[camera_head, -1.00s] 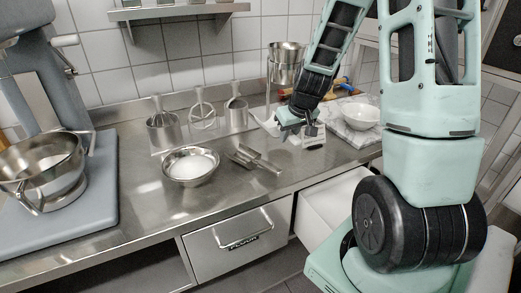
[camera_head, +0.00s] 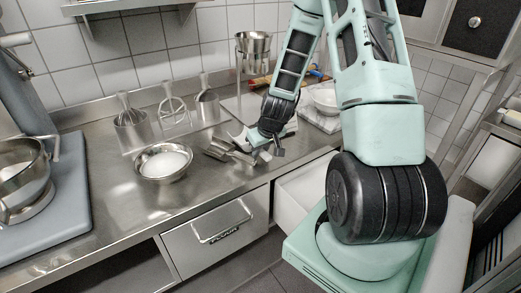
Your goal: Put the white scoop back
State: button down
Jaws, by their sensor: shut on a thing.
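My gripper (camera_head: 266,151) is low over the right part of the steel counter and shut on the white scoop (camera_head: 238,138). Only a pale part of the scoop shows, at the gripper's left side; my gripper and wrist hide the rest. A metal scoop (camera_head: 217,151) lies on the counter just left of my gripper. I cannot tell whether the white scoop touches it or the counter.
A steel bowl of white powder (camera_head: 163,162) stands to the left. Utensils in metal holders (camera_head: 132,124) line the back. A white bowl (camera_head: 325,99) is behind my arm. A white drawer (camera_head: 302,188) stands open below the counter; another drawer (camera_head: 218,230) is shut.

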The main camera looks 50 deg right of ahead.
jog(key=shift+f, duration=0.1)
jog(key=c, duration=1.3)
grip_release()
jog(key=shift+o, duration=0.2)
